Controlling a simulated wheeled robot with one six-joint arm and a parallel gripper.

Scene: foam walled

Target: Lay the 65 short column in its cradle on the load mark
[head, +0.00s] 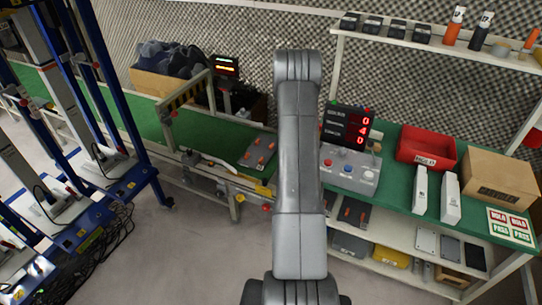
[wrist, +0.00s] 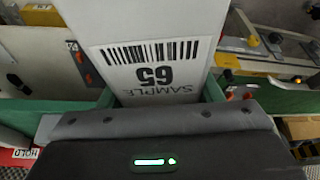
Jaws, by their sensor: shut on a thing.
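The 65 short column (wrist: 155,70) fills the middle of the wrist view as a white block with a barcode and the label "SAMPLE 65", which appears upside down. My gripper (wrist: 163,93) is shut on it, with a green pad against each side. The column's far end runs out of the top of the wrist view. In the head view my arm hides the gripper and the held column. I cannot make out the cradle or the load mark for certain in either view.
Two white blocks (head: 450,200) stand on the green bench at right, near a red bin (head: 427,147), a cardboard box (head: 499,178) and a control box with a red display (head: 347,126). Blue-posted frames (head: 112,90) stand at left. Grey floor (head: 190,240) between is clear.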

